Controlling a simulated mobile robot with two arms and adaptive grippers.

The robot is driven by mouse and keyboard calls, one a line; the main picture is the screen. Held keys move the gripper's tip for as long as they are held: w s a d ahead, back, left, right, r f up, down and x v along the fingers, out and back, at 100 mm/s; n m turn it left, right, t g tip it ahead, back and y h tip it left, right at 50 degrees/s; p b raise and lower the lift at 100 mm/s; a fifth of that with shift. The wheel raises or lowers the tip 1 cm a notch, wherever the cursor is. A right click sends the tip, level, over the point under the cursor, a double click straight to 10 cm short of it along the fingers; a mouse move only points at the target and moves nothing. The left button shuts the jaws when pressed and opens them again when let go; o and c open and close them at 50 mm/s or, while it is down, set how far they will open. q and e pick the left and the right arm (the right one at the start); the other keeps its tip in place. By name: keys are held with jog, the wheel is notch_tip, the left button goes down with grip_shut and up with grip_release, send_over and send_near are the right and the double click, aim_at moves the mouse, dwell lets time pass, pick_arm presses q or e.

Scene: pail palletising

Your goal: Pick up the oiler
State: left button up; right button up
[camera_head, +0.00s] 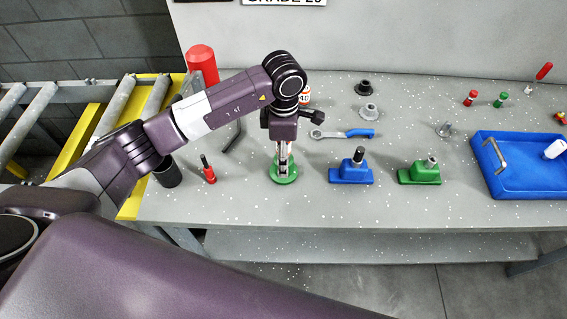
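A small item with a round green base (284,172) and a pale upright part stands on the grey workbench, left of the blue block; it looks like the oiler, but I cannot be sure. My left arm reaches in from the left, and its gripper (284,146) points down directly over this item. The wrist and fingers hide most of its upper part. I cannot tell whether the fingers touch it or are closed on it. My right gripper is not in view.
A wrench with a blue handle (360,133), a blue block (350,174) and a green block (420,173) are to the right. A blue tray (528,186) lies at far right. A red screwdriver (208,172) and black cup (167,173) are left. A labelled bottle (305,97) stands behind my wrist.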

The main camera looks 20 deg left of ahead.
pick_arm(q)
grip_shut()
dwell(0.4)
jog(key=shift+w+r, duration=0.1)
